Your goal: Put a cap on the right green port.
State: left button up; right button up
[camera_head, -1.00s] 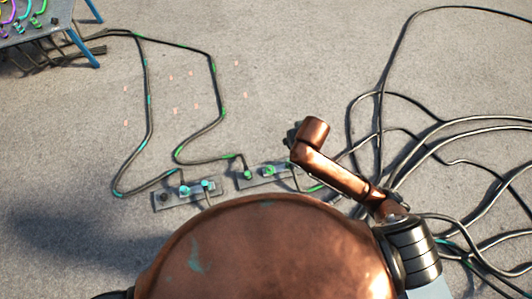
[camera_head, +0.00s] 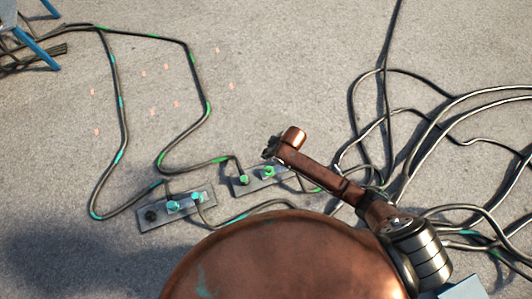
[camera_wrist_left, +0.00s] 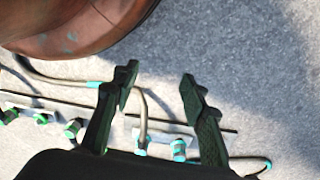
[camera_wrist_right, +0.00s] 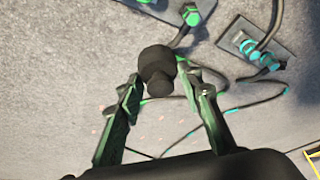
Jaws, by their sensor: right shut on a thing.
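My right gripper (camera_wrist_right: 158,88) is shut on a black cap (camera_wrist_right: 157,68), a rounded knob with a narrower stub. In the head view this gripper (camera_head: 271,149) is just beyond the green port panel (camera_head: 258,187); the cap is not clear there. That panel bears a green plug (camera_head: 244,180) with a cable on the left and a green fitting (camera_head: 268,172) to its right. The panel's right end is partly hidden by my arm. In the right wrist view the cap is apart from the green plug (camera_wrist_right: 185,40). My left gripper (camera_wrist_left: 157,82) is open and empty.
A second panel (camera_head: 160,226) to the left bears a black round piece (camera_head: 151,216) and teal plugs (camera_head: 173,207). Loose black cables (camera_head: 440,120) lie to the right. A table (camera_head: 38,45) stands at the far left.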

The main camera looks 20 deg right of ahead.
notch_tip(320, 180, down, 18)
jog(key=n+g+b, duration=0.1)
jog(key=n+b, duration=0.2)
jog(key=b, duration=0.3)
pick_arm(q)
notch_tip(320, 180, up, 9)
jog(key=w, duration=0.2)
pick_arm(e)
jog(key=b, duration=0.6)
send_over(269, 170)
notch_tip(269, 170, down, 8)
jog(key=shift+r, duration=0.15)
pick_arm(q)
jog(key=w+d+f+t+h, duration=0.2)
jog(key=w+d+f+t, duration=0.3)
jog(key=w+f, duration=0.3)
jog(key=shift+w+d+f+n+b, duration=0.3)
jog(key=shift+d+f, duration=0.55)
jog(key=shift+f, duration=0.8)
pick_arm(e)
jog(key=shift+f, duration=0.9)
pick_arm(q)
jog(key=shift+w+r, duration=0.1)
jog(key=shift+r, duration=0.35)
pick_arm(e)
jog(key=shift+s+d+y, duration=0.1)
jog(key=shift+y, duration=0.2)
